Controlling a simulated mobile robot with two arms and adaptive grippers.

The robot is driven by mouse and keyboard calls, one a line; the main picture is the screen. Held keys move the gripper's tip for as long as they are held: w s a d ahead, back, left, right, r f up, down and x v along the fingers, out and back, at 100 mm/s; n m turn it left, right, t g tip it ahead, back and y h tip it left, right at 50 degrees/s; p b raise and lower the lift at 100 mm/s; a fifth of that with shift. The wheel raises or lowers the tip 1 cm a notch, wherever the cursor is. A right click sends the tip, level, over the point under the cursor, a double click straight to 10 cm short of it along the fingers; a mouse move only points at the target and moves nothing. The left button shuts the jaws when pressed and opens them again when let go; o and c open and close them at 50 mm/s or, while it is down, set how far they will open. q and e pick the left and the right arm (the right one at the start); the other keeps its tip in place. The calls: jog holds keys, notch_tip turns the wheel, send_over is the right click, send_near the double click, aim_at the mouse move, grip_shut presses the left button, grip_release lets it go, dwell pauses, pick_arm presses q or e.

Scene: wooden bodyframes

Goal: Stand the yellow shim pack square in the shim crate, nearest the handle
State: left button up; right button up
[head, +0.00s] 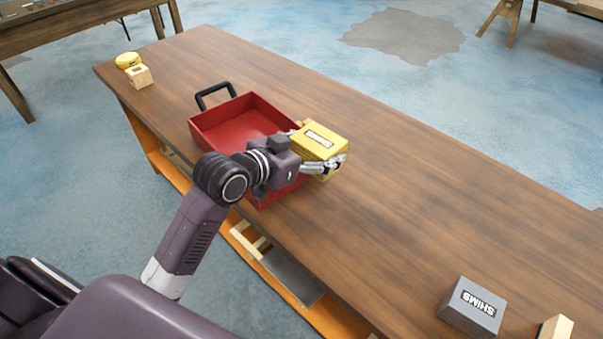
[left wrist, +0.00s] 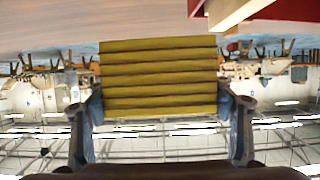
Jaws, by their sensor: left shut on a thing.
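The yellow shim pack (head: 319,143) is in my left gripper (head: 321,164), with a label on its upper face. It is held at the right end of the red shim crate (head: 224,108), seemingly above the rim. In the left wrist view the pack's ridged yellow side (left wrist: 160,78) sits between the two fingers (left wrist: 162,118). The crate's black handle (head: 214,92) is at its far left end. The visible crate floor near the handle is bare; my arm and the pack hide the near right part. My right gripper is not in view.
The crate stands on a long wooden bench (head: 400,190). A grey SHIMS pack (head: 472,306) and a pale wood block (head: 555,327) lie at the near right. A yellow round thing (head: 128,60) and a small wood block (head: 139,76) sit at the far left. The bench's middle right is clear.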

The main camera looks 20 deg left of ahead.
pick_arm(q)
notch_tip(320, 180, down, 17)
jog(key=shift+r+b, duration=0.2)
jog(key=shift+b, duration=0.15)
jog(key=o, duration=1.1)
jog(key=shift+s+f, duration=0.1)
jog(key=shift+f, duration=0.05)
